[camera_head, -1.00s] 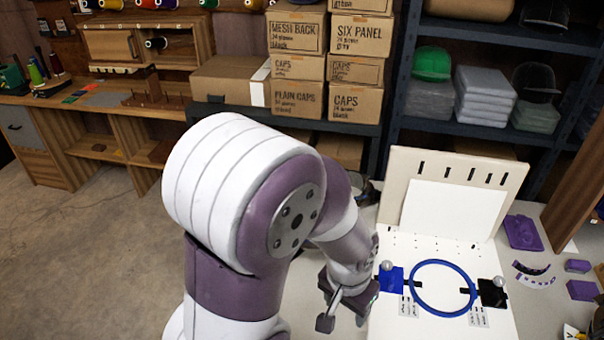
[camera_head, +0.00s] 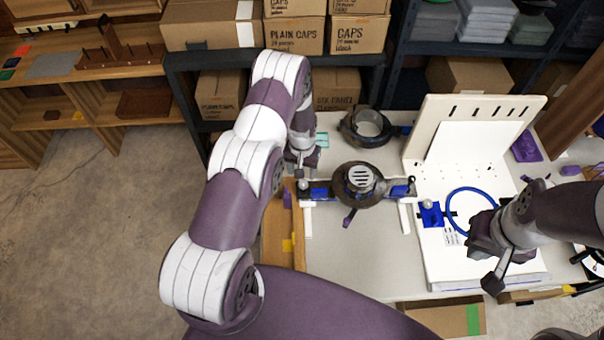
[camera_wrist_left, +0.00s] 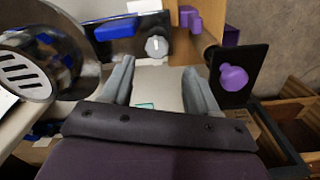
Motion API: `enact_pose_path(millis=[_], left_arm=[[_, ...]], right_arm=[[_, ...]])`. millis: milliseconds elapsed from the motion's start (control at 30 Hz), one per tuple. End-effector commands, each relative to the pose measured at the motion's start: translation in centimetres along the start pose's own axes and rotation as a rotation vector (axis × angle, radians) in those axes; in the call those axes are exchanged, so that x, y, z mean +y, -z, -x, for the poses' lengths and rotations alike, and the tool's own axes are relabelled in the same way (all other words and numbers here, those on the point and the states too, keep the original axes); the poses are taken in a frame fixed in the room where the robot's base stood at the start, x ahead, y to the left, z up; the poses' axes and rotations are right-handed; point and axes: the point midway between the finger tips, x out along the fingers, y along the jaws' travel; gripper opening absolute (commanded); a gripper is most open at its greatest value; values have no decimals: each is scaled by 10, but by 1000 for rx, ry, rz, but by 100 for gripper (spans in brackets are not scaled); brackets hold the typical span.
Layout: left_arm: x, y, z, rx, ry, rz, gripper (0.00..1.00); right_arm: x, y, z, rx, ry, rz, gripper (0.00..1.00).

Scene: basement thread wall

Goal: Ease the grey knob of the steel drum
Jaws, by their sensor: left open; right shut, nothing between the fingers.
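The steel drum (camera_head: 358,183) is a dark round body with a slotted light cap on the table. It also shows at the left of the left wrist view (camera_wrist_left: 28,78). The grey knob (camera_wrist_left: 156,46) is small and round on a dark plate beside the drum, ahead of my left fingers. In the head view the knob (camera_head: 304,185) is partly hard to make out near my left gripper (camera_head: 300,164). My left gripper (camera_wrist_left: 157,72) is open, its fingers spread apart and short of the knob. My right gripper (camera_head: 484,262) is shut and empty over the white board.
A white board (camera_head: 437,262) with a blue hoop (camera_head: 470,212) lies right of the drum. A dark ring-shaped thing (camera_head: 366,126) stands behind it. A purple knob on a black plate (camera_wrist_left: 234,77) stands right of my left fingers. Boxes and shelves fill the back.

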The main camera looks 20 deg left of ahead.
Motion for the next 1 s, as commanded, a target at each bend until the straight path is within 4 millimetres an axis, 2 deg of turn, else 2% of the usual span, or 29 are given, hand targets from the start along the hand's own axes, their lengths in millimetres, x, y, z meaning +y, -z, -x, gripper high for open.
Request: enact_pose_path(millis=[133, 300, 667, 833, 867, 1000], left_arm=[[0, -1, -26, -2, 0, 0, 60], [0, 0, -45, -1, 0, 0, 60], [0, 0, -52, 0, 0, 0, 60], [0, 0, -52, 0, 0, 0, 8], [0, 0, -52, 0, 0, 0, 3], [0, 0, -52, 0, 0, 1, 3]], right_arm=[[0, 1, 10, 0, 0, 0, 0], [0, 2, 13, 0, 0, 0, 0], [0, 2, 13, 0, 0, 0, 0], [0, 2, 13, 0, 0, 0, 0], [0, 2, 13, 0, 0, 0, 0], [0, 2, 13, 0, 0, 0, 0]])
